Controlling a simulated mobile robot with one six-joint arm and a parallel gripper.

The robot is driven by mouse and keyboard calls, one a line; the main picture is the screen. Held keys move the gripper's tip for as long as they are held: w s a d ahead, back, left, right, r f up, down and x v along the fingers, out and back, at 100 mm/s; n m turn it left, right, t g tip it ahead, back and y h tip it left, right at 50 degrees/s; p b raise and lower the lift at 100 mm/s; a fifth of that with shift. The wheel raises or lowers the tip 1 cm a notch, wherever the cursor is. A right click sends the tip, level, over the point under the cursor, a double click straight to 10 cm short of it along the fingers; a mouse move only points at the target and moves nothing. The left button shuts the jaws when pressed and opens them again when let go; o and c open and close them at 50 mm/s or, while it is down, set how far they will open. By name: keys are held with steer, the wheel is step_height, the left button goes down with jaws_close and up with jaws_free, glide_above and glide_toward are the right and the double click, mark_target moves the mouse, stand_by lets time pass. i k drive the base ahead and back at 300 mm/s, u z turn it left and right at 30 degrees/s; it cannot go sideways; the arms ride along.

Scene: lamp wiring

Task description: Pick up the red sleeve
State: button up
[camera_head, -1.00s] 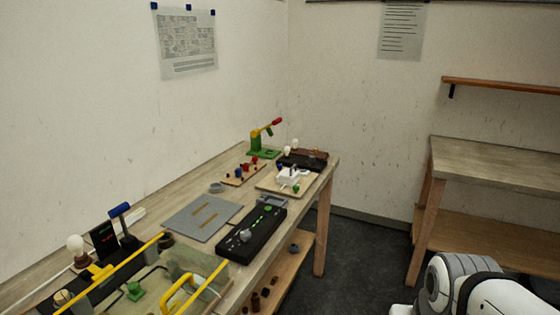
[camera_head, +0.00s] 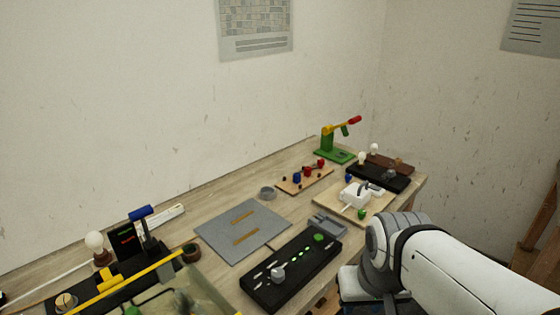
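A small wooden board (camera_head: 291,186) lies on the bench toward the back wall. Small red and blue pieces stand on it. Two red pieces show, one near the board's middle right (camera_head: 307,172) and one at its right end (camera_head: 320,164); either may be the red sleeve, and they are too small to tell apart. A blue piece (camera_head: 297,178) stands to their left. My white arm shows at the lower right, in front of the bench. My gripper is not in view.
A green press (camera_head: 337,155) with a red-tipped lever stands behind the board. A light wooden board (camera_head: 343,205) with a white fixture lies to the right. A grey mat (camera_head: 222,229) and a black panel (camera_head: 290,275) lie nearer. A yellow-edged clear guard (camera_head: 205,290) is front left.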

mark_target(307, 170)
steer(key=z, duration=0.15)
steer(key=k, duration=0.85)
steer(key=u, duration=0.2)
steer(key=i, duration=0.85)
steer(key=z, duration=0.05)
steer(key=k, duration=0.2)
steer(key=z, duration=0.85)
steer(key=i, duration=0.95)
steer(key=u, duration=0.05)
